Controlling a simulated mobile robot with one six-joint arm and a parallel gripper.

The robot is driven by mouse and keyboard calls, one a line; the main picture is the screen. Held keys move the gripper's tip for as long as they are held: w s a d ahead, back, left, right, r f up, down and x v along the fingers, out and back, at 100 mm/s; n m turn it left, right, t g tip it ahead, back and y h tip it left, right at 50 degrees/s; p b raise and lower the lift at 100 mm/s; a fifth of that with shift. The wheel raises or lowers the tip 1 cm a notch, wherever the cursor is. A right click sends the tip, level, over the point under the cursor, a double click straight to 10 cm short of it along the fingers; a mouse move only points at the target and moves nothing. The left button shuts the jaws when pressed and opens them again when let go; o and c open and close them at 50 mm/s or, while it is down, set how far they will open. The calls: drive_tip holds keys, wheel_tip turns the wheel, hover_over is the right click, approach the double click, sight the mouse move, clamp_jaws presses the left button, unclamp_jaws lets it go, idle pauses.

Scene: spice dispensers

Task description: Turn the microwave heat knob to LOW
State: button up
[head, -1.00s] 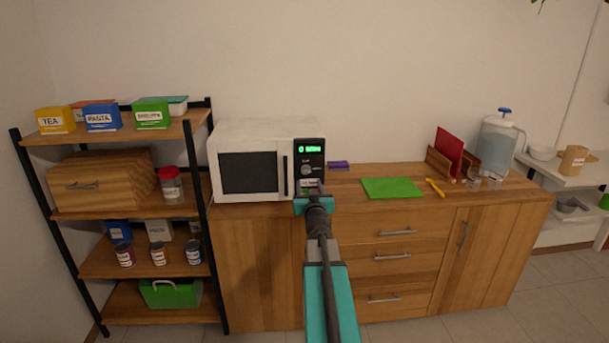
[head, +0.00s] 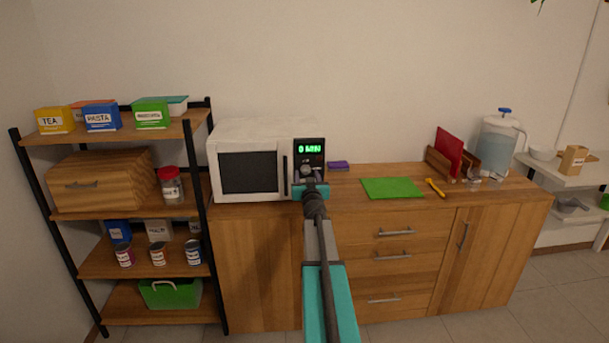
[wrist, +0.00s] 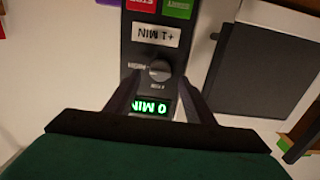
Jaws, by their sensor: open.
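The white microwave (head: 262,132) stands on the left end of the wooden counter, its door shut. Its dark control panel shows a green display (head: 309,149) reading 0 MIN. In the wrist view the panel appears upside down. In the head view my gripper (head: 309,180) is at the panel.
A shelf rack (head: 205,160) with boxes and jars stands left of the microwave. A purple sponge-like block (head: 338,165) and a green cutting board (head: 392,188) lie on the counter to the right. Green and red buttons (wrist: 177,8) are beyond the +1 MIN button.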

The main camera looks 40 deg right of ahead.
sight(306, 171)
drive_tip(key=shift+x, duration=1.55)
drive_tip(key=shift+c, duration=0.3)
